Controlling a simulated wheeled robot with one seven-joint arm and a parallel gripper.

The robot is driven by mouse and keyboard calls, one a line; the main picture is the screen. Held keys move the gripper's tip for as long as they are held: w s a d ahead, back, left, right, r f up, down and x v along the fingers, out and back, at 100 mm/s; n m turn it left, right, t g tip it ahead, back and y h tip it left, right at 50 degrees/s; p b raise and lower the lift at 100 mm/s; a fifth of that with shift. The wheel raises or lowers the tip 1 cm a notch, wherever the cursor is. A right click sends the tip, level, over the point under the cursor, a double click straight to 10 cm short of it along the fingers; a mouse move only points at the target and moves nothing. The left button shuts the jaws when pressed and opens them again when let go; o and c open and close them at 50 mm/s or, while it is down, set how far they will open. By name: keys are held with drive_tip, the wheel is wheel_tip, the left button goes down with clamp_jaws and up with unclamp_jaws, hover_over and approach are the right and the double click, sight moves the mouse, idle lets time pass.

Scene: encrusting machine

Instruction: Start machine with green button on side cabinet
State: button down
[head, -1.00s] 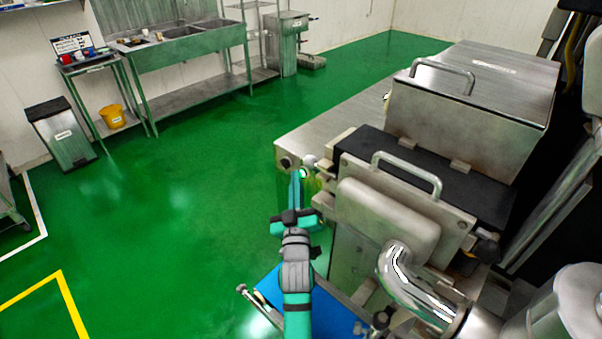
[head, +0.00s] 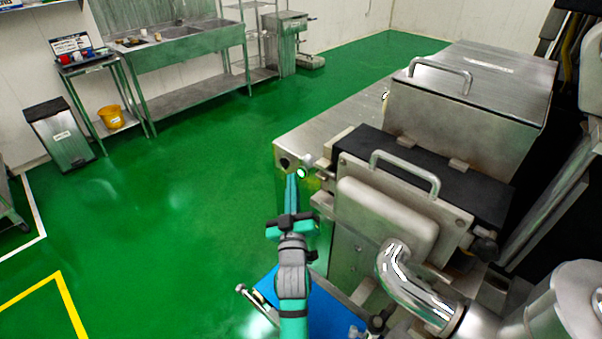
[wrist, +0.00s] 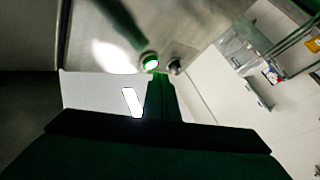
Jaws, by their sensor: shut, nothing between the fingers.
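The green button (head: 303,172) glows at its centre on the near end of the steel side cabinet (head: 285,150), just left of the machine's handled hatch. It also shows lit in the wrist view (wrist: 150,62), beside a small dark knob (wrist: 175,66). My gripper (head: 291,178) is shut and empty, pointing at the cabinet end. In the head view its tips are just left of the button with a small gap. In the wrist view the tips (wrist: 158,76) sit just below the button; I cannot tell the depth gap.
The machine's steel hatch (head: 388,212) and a curved shiny pipe (head: 410,285) stand close on the right of my arm. Open green floor (head: 180,210) lies to the left. A sink bench (head: 190,45), grey bin (head: 62,135) and yellow bucket (head: 112,117) are far back.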

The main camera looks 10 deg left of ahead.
drive_tip(key=s+a, duration=0.1)
drive_tip(key=s, duration=0.1)
drive_tip(key=s+a, duration=0.1)
drive_tip(key=s, duration=0.1)
drive_tip(key=shift+a, duration=0.35)
idle(0.3)
